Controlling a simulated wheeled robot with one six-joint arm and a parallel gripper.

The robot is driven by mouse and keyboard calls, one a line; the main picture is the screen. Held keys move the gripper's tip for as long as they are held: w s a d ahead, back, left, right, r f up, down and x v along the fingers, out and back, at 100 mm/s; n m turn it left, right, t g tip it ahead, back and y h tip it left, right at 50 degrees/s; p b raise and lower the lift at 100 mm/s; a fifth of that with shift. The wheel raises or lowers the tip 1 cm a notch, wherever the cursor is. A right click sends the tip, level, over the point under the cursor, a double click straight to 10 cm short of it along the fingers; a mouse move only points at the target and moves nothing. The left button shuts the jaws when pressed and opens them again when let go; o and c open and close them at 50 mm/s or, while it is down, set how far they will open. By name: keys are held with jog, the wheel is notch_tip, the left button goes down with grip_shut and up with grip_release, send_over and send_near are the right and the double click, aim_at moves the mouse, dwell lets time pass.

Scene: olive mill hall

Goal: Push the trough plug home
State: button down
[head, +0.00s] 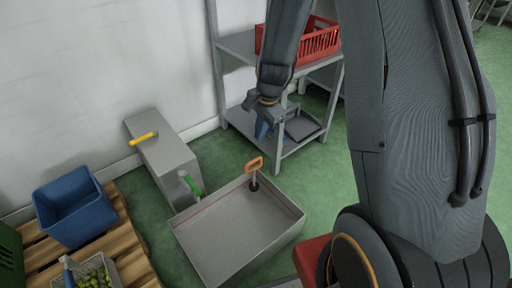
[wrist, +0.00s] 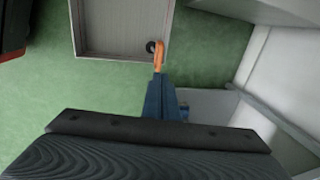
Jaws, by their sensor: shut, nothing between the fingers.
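The trough (head: 225,240) is a shallow grey metal tray, low over the green floor; part of it shows in the wrist view (wrist: 110,25). The plug has an orange loop handle (head: 254,163) on a stem and a dark round base (head: 254,186), near the trough's back corner. In the wrist view the orange handle (wrist: 159,60) and black base (wrist: 151,46) lie just beyond my fingertips. My gripper (head: 264,130) has blue fingers, shut and empty, and is above and behind the plug in the head view. It also shows in the wrist view (wrist: 160,82). The plug's seat is hidden.
A grey box (head: 165,155) with a yellow handle (head: 143,138) stands by the wall. A green handle (head: 191,185) rises at the trough's left edge. A shelf rack (head: 240,120) with a red crate (head: 318,42) stands behind. A blue bin (head: 75,210) sits on a pallet (head: 125,235).

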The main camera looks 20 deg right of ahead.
jog(key=b, duration=0.7)
send_over(254, 169)
jog(key=f, duration=1.3)
jog(key=shift+s+d+f, duration=0.1)
jog(key=shift+s+f, duration=0.1)
jog(key=shift+s, duration=0.05)
notch_tip(254, 169, down, 5)
jog(key=b, duration=0.4)
jog(key=shift+r, duration=0.1)
jog(key=shift+s, duration=0.1)
